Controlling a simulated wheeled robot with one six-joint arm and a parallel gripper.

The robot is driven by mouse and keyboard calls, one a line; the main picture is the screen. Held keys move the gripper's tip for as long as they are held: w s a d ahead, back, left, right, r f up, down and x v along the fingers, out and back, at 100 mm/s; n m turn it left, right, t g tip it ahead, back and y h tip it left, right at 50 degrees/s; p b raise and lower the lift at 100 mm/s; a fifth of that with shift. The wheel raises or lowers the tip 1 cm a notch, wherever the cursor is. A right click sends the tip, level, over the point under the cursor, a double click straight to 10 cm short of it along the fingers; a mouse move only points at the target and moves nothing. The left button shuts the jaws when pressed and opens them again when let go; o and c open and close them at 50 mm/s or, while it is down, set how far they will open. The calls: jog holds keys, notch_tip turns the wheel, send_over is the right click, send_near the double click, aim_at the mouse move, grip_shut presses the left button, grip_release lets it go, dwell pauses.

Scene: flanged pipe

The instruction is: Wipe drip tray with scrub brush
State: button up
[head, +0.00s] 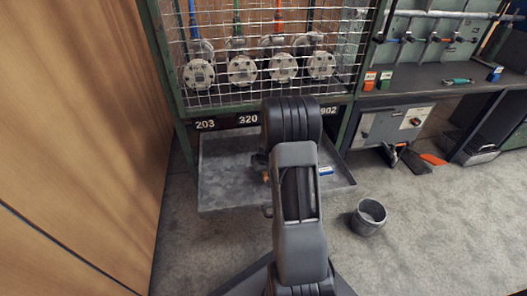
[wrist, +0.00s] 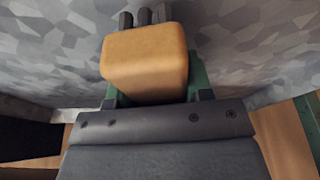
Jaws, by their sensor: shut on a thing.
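The drip tray (head: 228,182) is a shallow grey metal tray low under the mesh cage, partly hidden by my arm in the head view. In the wrist view its mottled grey surface (wrist: 50,50) seems to fill the background. My gripper (wrist: 150,92) has green fingers on both sides of a tan block, which I take to be the scrub brush (wrist: 145,62). Dark bristle-like stubs show beyond the block. In the head view my gripper is mostly hidden behind my arm; a small orange-brown bit of the brush (head: 265,177) shows over the tray. Whether it touches the tray, I cannot tell.
A small blue-and-white item (head: 326,171) lies at the tray's right side. A grey bucket (head: 369,216) stands on the floor to the right. The mesh cage (head: 262,45) with flanges rises behind. A wooden wall (head: 75,120) closes the left; a workbench (head: 430,85) stands right.

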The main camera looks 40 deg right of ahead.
jog(key=shift+a+r+p, duration=0.1)
jog(key=shift+r+p, duration=1.85)
jog(key=shift+r, duration=0.95)
